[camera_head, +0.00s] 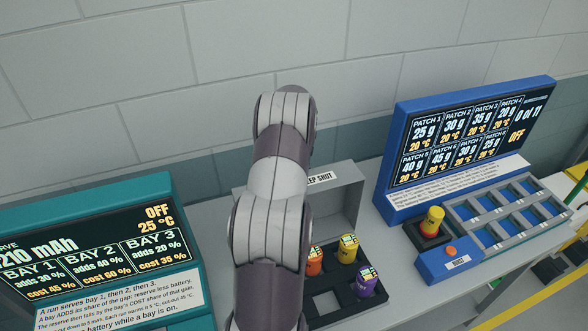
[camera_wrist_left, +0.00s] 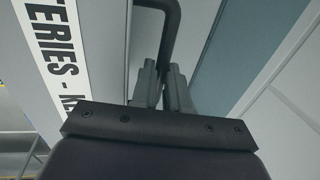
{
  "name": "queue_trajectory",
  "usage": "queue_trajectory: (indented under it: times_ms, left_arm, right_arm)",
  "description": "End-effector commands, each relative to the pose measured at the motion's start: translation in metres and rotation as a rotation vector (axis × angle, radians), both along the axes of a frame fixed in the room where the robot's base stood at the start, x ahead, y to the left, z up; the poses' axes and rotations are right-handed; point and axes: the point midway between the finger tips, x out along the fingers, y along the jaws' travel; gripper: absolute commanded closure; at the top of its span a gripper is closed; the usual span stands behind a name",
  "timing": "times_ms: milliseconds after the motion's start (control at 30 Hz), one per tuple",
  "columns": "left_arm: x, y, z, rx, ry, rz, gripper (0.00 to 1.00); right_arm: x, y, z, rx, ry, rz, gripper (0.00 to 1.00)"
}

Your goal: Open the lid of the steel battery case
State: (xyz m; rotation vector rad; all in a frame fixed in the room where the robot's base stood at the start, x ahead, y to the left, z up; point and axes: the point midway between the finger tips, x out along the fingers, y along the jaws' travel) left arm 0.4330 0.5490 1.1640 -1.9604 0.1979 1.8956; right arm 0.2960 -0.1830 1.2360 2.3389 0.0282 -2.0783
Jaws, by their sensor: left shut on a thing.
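The steel battery case shows in the head view, partly hidden behind my left arm. Its grey lid (camera_head: 345,205) stands raised at the back, with a white label ending in "KEEP SHUT" along its top edge. Below it, the dark tray (camera_head: 328,303) is uncovered, holding an orange battery (camera_head: 314,262), a yellow battery (camera_head: 347,250) and a purple battery (camera_head: 366,283). In the left wrist view, my left gripper (camera_wrist_left: 162,85) is shut on a dark bent handle (camera_wrist_left: 172,30) beside the lettered label (camera_wrist_left: 62,65). My right gripper is out of view.
A teal console (camera_head: 100,250) with a bay screen stands left of the case. A block wall (camera_head: 220,50) rises behind.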

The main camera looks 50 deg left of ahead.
Motion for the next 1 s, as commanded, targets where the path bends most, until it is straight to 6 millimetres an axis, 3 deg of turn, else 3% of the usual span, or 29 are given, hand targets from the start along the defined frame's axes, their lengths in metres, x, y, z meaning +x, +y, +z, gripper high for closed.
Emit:
queue_trajectory:
  times_ms: [33,67,100,133,500,767,800,900,1000]
  left_arm:
    - [0.003,0.003,0.006,0.013,-0.012,-0.003,1.0]
    - [0.003,0.003,0.006,0.013,-0.012,-0.003,0.79]
    - [0.003,0.003,0.006,0.013,-0.012,-0.003,0.66]
    - [0.003,0.003,0.006,0.012,-0.012,-0.002,0.6]
    - [0.002,0.001,0.01,0.008,-0.009,-0.001,0.6]
    - [-0.002,-0.011,0.074,0.013,-0.015,-0.002,0.6]
    - [-0.003,-0.013,0.092,0.012,-0.013,-0.002,0.6]
    - [-0.005,-0.017,0.116,0.009,-0.011,-0.002,0.6]
    - [-0.006,-0.019,0.128,0.01,-0.01,-0.002,0.6]
  right_arm:
    - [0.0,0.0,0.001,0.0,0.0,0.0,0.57]
    - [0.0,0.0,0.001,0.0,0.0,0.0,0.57]
    - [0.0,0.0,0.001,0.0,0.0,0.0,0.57]
    - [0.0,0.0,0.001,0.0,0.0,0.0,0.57]
    - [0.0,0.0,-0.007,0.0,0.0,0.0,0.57]
    - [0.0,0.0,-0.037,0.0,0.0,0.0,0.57]
    - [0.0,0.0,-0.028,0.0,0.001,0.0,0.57]
    - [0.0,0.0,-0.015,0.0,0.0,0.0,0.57]
    - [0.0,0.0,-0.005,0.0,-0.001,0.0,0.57]
